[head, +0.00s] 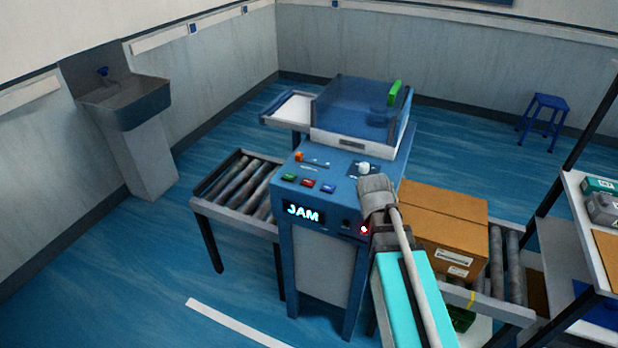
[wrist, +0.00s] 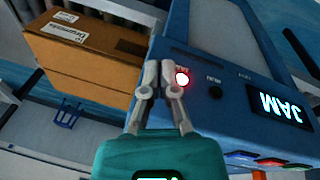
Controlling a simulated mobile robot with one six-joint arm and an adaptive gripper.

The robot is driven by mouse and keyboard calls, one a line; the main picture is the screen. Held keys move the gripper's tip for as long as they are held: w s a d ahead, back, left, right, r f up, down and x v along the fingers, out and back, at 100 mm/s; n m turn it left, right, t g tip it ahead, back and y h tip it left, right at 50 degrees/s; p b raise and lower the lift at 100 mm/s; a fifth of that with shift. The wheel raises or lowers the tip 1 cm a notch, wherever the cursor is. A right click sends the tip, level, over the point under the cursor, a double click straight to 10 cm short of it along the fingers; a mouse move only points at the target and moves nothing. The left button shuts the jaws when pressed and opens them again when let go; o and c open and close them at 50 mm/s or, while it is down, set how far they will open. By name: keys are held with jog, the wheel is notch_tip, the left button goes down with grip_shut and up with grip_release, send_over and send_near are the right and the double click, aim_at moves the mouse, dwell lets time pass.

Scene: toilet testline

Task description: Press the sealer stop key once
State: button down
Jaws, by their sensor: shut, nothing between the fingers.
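The blue sealer (head: 330,210) stands in the middle of the head view with a lit JAM display (head: 303,212). On its sloping top are a green key (head: 289,178), a red key (head: 307,183) and a blue key (head: 328,188); their labels are unreadable. In the wrist view the red key (wrist: 270,162) sits at the lower right, beyond the upside-down display. My gripper (wrist: 161,72) is shut and empty, with its fingertips in front of the sealer's front face, just beside a glowing red light (wrist: 182,78). Contact cannot be told.
A cardboard box (head: 445,228) sits on the right roller conveyor (head: 513,262). A left conveyor (head: 240,188) adjoins the sealer. An orange knob (head: 299,156) and a white knob (head: 364,168) rise behind the keys.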

aim_at(311, 180)
jog(key=w+a+r+t+p, duration=0.1)
jog(key=w+a+r, duration=0.1)
jog(key=w, duration=0.1)
jog(key=w+a+r+h+p, duration=0.1)
jog(key=w+a+r, duration=0.1)
jog(key=w+a, duration=0.1)
jog(key=w+a+r+t+h+p, duration=0.1)
jog(key=w+a+r+p, duration=0.1)
jog(key=w+a, duration=0.1)
jog(key=shift+w+a+r+t, duration=0.1)
jog(key=shift+w+r+t, duration=0.2)
jog(key=shift+w, duration=0.55)
jog(key=w+a+r+t+p, duration=0.1)
jog(key=w+a+r, duration=0.2)
jog(key=a, duration=0.3)
jog(key=w+a+r+n+t+h+p, duration=0.1)
jog(key=w+a+r+t+p, duration=0.1)
jog(key=w+a+r, duration=0.2)
jog(key=shift+w+a+t+h, duration=0.3)
jog(key=shift+w+a, duration=0.2)
jog(key=shift+a, duration=0.65)
jog(key=shift+f, duration=0.1)
notch_tip(311, 180, down, 8)
jog(key=b, duration=0.8)
jog(key=shift+f, duration=0.3)
jog(key=shift+f+b, duration=0.8)
jog(key=shift+b, duration=0.15)
jog(key=shift+r, duration=0.15)
jog(key=shift+r+p, duration=0.7)
jog(key=shift+p, duration=0.15)
